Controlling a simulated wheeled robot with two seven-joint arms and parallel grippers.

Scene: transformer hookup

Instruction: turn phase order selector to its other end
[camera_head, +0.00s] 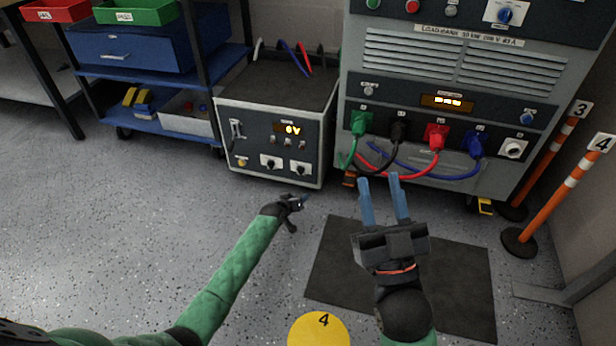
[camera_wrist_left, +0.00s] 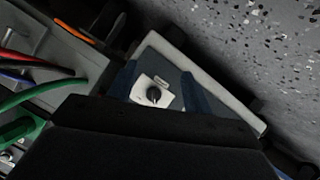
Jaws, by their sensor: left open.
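The grey transformer box (camera_head: 275,120) stands on the floor. Its front has two dark knobs on white plates, a left one (camera_head: 268,161) and a right one (camera_head: 300,167); their labels are too small to read, so I cannot tell which is the phase order selector. My left gripper (camera_head: 303,201) is low in front of the box. In the left wrist view a dark knob on a white plate (camera_wrist_left: 153,93) shows between the open blue fingers (camera_wrist_left: 163,90), with nothing visibly gripped. My right gripper (camera_head: 383,182) is open and empty, its fingers apart above the floor mat.
The load bank (camera_head: 450,75) stands right of the box, with green, black, red and blue plugs and hanging cables. Orange posts (camera_head: 560,190) stand at the right. A blue shelf cart (camera_head: 150,80) is at the left. A dark mat (camera_head: 330,270) lies on open floor.

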